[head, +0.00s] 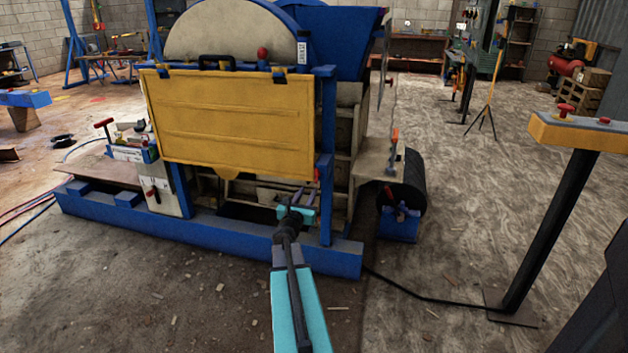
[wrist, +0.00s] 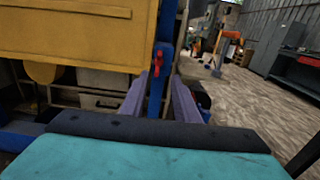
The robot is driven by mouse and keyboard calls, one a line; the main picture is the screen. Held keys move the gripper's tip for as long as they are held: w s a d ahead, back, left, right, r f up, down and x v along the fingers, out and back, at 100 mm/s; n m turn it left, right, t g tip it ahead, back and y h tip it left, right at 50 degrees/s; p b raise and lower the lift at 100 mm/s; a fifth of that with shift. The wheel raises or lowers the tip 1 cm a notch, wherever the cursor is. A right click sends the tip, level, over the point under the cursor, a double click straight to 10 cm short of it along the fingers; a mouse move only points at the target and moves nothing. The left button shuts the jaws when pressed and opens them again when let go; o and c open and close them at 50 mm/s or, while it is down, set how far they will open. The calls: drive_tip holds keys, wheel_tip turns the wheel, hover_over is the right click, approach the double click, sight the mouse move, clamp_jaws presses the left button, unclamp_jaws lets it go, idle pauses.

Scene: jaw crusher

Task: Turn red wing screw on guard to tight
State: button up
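The yellow guard (head: 235,125) covers the front of the crusher, with its lower right corner by a blue post (head: 326,160). A small red piece at that corner, which looks like the red wing screw (head: 317,174), is tiny in the head view. In the wrist view the red wing screw (wrist: 157,57) stands roughly upright on the blue post, right of the guard (wrist: 70,30). My gripper (head: 305,190) is below that corner. In the wrist view my gripper (wrist: 160,78) is open, its two fingers apart with nothing between them; the screw shows just beyond their tips, apart from them.
A blue base beam (head: 200,235) runs along the crusher's foot. A black roller (head: 412,185) stands to the right. A yellow-topped control post (head: 580,133) with red buttons stands at far right, and a black cable crosses the floor. The floor in front is mostly clear.

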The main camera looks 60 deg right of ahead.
sight(317, 176)
drive_tip(key=shift+x, duration=6.35)
drive_tip(key=shift+s, duration=0.1)
drive_tip(key=shift+c, duration=0.4)
